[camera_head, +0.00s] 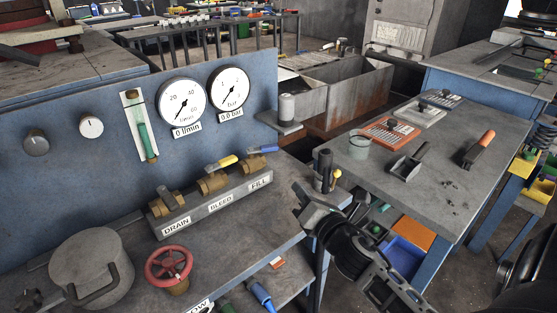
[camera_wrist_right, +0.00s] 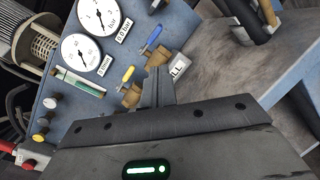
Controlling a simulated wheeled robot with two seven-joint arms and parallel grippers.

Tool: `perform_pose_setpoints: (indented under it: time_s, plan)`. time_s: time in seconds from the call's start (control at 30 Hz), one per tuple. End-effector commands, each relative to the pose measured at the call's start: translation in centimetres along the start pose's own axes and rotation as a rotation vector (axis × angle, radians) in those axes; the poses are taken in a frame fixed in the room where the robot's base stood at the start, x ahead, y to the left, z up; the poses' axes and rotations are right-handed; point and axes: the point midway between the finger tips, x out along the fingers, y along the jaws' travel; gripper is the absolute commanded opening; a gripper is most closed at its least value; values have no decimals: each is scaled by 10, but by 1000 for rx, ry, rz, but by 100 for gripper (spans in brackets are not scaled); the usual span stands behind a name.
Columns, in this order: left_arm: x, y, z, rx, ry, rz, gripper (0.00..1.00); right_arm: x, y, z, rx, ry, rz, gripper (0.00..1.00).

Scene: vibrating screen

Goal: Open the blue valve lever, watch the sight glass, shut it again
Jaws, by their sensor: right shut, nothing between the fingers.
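The blue valve lever (camera_head: 262,149) sits on the brass valve above the FILL label, lying roughly along the row of valves. It also shows in the right wrist view (camera_wrist_right: 153,38), beyond my fingers. The sight glass (camera_head: 140,126) is an upright tube on the blue panel, with green inside; the wrist view shows it too (camera_wrist_right: 78,80). My right gripper (camera_head: 301,204) is shut and empty, in front and to the right of the FILL valve, apart from the lever. Its fingers (camera_wrist_right: 158,84) show pressed together in the wrist view. My left gripper is out of view.
A yellow lever (camera_head: 222,162) at BLEED stands close to the blue one; the DRAIN valve (camera_head: 166,197) is further left. Two gauges (camera_head: 182,101) read near zero. A red handwheel (camera_head: 169,266) and a lidded pot (camera_head: 91,269) stand at front left. A side table (camera_head: 450,180) holds tools.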

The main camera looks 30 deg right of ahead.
Motion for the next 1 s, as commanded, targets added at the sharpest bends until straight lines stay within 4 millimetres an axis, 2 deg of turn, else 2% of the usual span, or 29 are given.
perform_pose_setpoints:
  time_s: [0.1, 0.2, 0.33, 0.47, 0.57, 1.0]
  plan:
    - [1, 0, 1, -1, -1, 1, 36, -2, 18, -8, -297, -46, -65, 0]
    - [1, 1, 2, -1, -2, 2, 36, -4, 29, -10, -497, -62, -118, 0]
    - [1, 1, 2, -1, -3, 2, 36, -5, 36, -11, -650, -67, -161, 0]
    - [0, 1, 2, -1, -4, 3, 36, -1, 38, -10, -697, -66, -173, 0]
    - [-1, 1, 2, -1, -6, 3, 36, 10, 36, -8, -699, -67, -173, 0]
    - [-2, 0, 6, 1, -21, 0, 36, 99, 24, 3, -694, -67, -172, 0]
